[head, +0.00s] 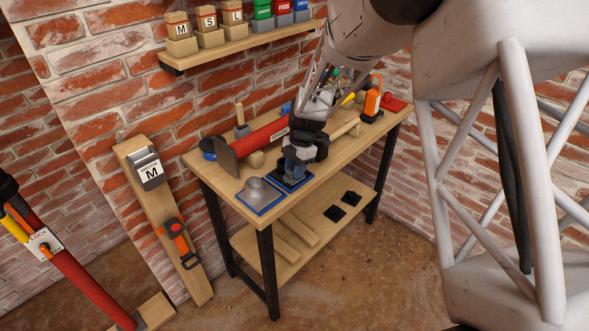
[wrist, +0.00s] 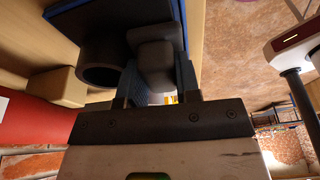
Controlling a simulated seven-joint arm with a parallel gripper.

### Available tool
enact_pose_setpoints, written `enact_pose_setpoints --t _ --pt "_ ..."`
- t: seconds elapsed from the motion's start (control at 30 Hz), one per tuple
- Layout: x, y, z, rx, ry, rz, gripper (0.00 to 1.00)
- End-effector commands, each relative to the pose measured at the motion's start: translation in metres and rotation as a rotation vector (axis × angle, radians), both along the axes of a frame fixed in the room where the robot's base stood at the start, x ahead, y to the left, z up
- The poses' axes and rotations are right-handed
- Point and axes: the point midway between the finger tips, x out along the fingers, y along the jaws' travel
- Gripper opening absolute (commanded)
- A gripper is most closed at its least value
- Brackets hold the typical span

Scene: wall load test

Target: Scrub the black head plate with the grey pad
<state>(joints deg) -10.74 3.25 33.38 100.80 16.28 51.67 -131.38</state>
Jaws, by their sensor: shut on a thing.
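My gripper (head: 294,163) is low over the front of the workbench, shut on the grey pad. In the wrist view the pad (wrist: 153,60) is a rounded grey block between my two fingers (wrist: 160,85). The black head plate (wrist: 115,20) is a dark square with blue edges and a round black socket (wrist: 99,68) beside the pad. In the head view the plate (head: 292,186) lies flat on the bench under my gripper, mostly hidden. The pad is over the plate and close to it; I cannot tell whether they touch.
A grey blue-edged plate (head: 262,197) lies just left on the workbench (head: 205,176). A red prop (head: 262,138) with a dark end plate (head: 227,158) lies behind. Orange tool (head: 372,100) stands at the right back. Wall shelf (head: 240,44) with boxes is above. Two black squares (head: 345,202) lie on the lower shelf.

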Motion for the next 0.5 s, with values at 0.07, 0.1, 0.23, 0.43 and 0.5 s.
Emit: enact_pose_setpoints --t 0.07,0.1,0.23,0.43,0.5 --pt "0.008 0.001 0.009 0.003 -0.022 -0.003 0.00" --pt "0.008 0.002 0.009 0.003 -0.022 -0.002 0.00" --pt "0.004 0.006 0.010 0.004 -0.022 -0.001 0.00" --pt "-0.006 0.017 0.010 0.006 -0.019 0.002 0.00" --pt "-0.010 0.021 0.009 0.006 -0.016 0.004 0.00"
